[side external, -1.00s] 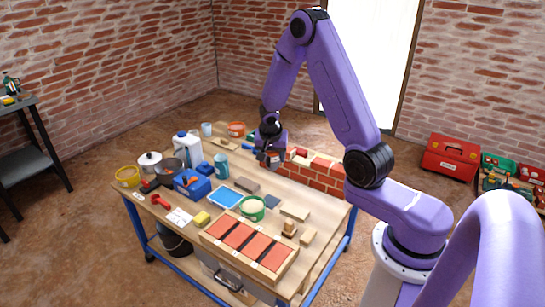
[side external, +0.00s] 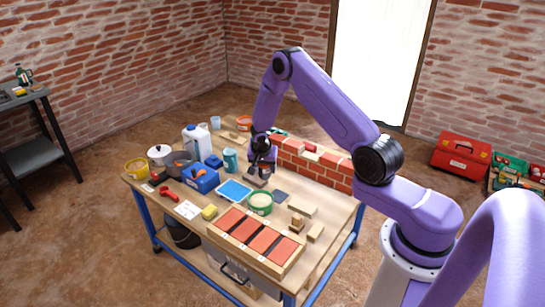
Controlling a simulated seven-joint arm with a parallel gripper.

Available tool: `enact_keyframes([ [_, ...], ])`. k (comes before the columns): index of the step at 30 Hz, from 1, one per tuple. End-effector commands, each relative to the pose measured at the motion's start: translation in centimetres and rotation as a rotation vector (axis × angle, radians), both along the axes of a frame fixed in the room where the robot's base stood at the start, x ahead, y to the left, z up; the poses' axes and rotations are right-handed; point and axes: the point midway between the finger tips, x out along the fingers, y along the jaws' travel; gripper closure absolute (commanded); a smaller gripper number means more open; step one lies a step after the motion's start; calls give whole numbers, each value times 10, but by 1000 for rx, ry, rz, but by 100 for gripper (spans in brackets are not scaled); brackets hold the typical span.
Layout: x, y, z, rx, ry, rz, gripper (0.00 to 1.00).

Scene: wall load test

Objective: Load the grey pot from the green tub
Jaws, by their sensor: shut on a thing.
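The green tub (side external: 260,210) stands upright near the middle of the bench and has pale contents. My gripper (side external: 263,170) is just behind the tub, low over the bench and apart from it. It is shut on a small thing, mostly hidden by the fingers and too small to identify.
A low brick wall (side external: 315,167) runs along the bench's back edge, right of my gripper. The blue box (side external: 201,180), a white jug (side external: 197,140) and a teal cup (side external: 230,160) crowd the left. A wooden frame with red panels (side external: 256,240) fills the front.

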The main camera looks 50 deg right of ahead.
Motion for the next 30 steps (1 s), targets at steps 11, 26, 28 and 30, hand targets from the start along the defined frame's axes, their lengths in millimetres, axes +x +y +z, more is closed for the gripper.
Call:
enact_keyframes([
  [11, 21, 3, -72, 1, 0, 2, 75],
  [26, 22, 3, -107, 1, 0, 1, 75],
  [28, 22, 3, -114, 1, 0, 1, 75],
  [30, 22, 3, -121, 1, 0, 1, 75],
])
